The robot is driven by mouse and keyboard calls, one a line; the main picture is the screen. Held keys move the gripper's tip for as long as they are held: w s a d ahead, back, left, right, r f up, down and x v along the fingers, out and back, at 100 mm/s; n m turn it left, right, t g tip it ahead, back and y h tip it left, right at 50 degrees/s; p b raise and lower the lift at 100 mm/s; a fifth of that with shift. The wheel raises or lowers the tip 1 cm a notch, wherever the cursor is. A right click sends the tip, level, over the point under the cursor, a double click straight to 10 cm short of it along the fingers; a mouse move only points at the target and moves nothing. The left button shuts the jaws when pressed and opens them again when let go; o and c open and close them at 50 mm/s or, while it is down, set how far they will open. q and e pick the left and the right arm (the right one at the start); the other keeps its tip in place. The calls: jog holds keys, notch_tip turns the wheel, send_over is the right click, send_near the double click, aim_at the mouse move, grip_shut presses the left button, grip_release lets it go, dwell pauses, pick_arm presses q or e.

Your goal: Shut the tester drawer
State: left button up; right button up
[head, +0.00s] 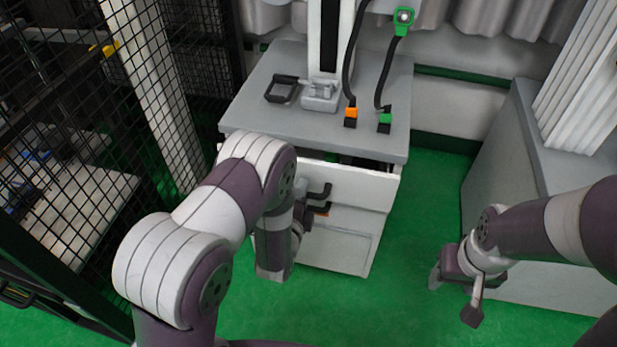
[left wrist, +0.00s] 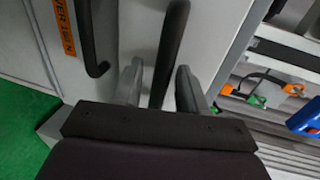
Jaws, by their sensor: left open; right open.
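The tester drawer (head: 345,183) is the white front under the grey tester top; a dark gap shows above it, so it stands partly open. In the left wrist view its inside shows at right, with orange, green and blue items in it. The drawer's black bar handle (head: 321,191) also shows in the left wrist view (left wrist: 170,48). My left gripper (head: 307,212) is open, with its fingers (left wrist: 160,88) on either side of that handle; I cannot tell whether they touch it. My right gripper (head: 453,296) is open and empty above the green floor at right.
A second black handle (left wrist: 88,40) with an orange label (left wrist: 64,26) sits beside the first, on the front below the drawer. A black mesh fence (head: 70,130) stands at left and a grey cabinet (head: 520,180) at right. Green floor (head: 415,205) is free between tester and cabinet.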

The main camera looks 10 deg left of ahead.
pick_arm(q)
jog(key=shift+w, duration=0.35)
pick_arm(e)
jog(key=shift+w, duration=0.45)
pick_arm(q)
jog(key=shift+c, duration=0.3)
grip_shut()
jog(key=x, duration=0.4)
jog(key=shift+w+r+b, duration=0.1)
jog(key=shift+r+b, duration=0.2)
jog(key=shift+r, duration=0.2)
pick_arm(e)
jog(key=shift+s+f, duration=0.2)
pick_arm(q)
grip_release()
jog(key=shift+o, duration=0.3)
jog(key=shift+w, duration=0.15)
jog(key=p+v, duration=0.3)
jog(key=v, duration=0.9)
jog(key=shift+s, duration=0.4)
pick_arm(e)
notch_tip(320, 180, up, 3)
jog(key=shift+w+f, duration=0.15)
